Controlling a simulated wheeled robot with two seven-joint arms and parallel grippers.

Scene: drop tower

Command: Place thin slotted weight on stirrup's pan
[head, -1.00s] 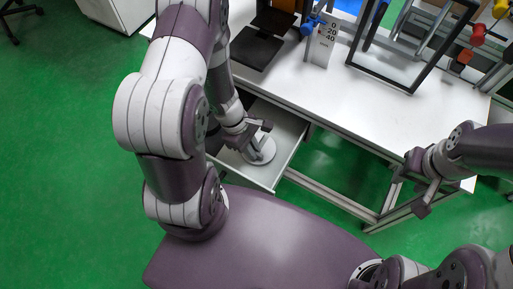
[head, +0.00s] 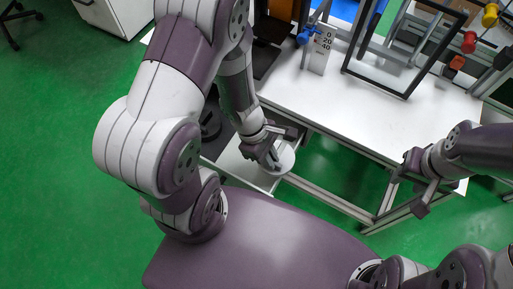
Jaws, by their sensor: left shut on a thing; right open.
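A pale round disc (head: 285,161), which looks like the slotted weight, is in my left gripper (head: 271,157) above the open drawer (head: 238,168). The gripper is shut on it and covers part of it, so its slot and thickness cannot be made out. My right gripper (head: 417,190) is open and empty, off the front right edge of the table. I cannot clearly pick out the stirrup or its pan in this view.
The white table (head: 345,110) is clear along its front. A scale block (head: 321,49) with numbers and a blue clamp (head: 306,36) stand at the back. A black frame (head: 378,88) stands to their right. A dark round object (head: 209,124) shows beside my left arm.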

